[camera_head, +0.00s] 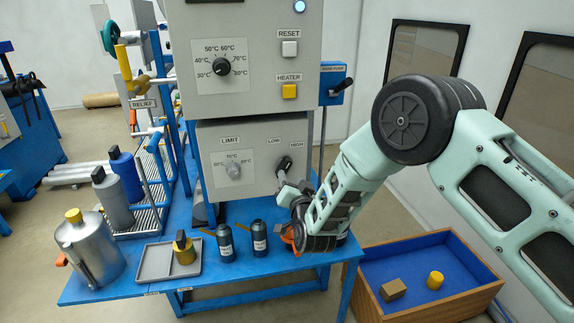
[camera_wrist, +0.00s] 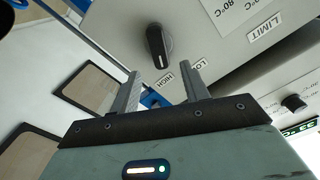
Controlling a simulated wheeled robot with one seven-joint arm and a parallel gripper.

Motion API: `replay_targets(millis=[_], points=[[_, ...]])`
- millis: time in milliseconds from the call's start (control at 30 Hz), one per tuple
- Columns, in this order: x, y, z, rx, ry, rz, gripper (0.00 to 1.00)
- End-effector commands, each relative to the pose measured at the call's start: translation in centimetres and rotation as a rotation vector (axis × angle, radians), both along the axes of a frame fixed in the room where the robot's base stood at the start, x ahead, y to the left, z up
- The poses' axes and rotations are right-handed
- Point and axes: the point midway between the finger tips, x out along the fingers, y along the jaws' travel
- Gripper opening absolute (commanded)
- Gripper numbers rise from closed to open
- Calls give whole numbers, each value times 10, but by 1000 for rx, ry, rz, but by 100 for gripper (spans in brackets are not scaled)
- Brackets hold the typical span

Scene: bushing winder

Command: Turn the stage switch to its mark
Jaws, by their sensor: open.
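The stage switch is a black lever knob (camera_head: 284,165) on the lower grey control panel, below the LOW and HIGH labels. In the wrist view the knob (camera_wrist: 157,42) stands out from the panel beyond the fingertips, with the HIGH and LOW labels near its lower end. I cannot tell exactly which mark it points to. My gripper (camera_wrist: 168,74) is open and empty, its two grey fingers apart on either side of the HIGH label in that picture. In the head view my gripper (camera_head: 287,184) is just below and in front of the knob, partly hidden by my wrist.
A LIMIT dial (camera_head: 233,171) sits left of the switch. Above are a temperature dial (camera_head: 221,66), a RESET button (camera_head: 289,49) and a yellow HEATER button (camera_head: 289,91). Two dark bottles (camera_head: 259,238) and a grey tray (camera_head: 153,273) stand on the blue bench.

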Motion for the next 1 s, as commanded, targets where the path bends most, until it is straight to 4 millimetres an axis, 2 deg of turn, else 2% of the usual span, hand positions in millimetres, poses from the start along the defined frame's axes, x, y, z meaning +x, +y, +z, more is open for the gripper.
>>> replay_targets(millis=[33, 200, 400, 833, 867, 1000], points=[[10, 2, 3, 0, -2, -1, 45], [38, 10, 2, 0, -2, -1, 45], [59, 16, 1, 0, 0, -1, 45], [66, 19, 0, -1, 0, -1, 45], [66, 19, 0, -1, 0, -1, 43], [66, 19, 0, 0, 0, -1, 4]])
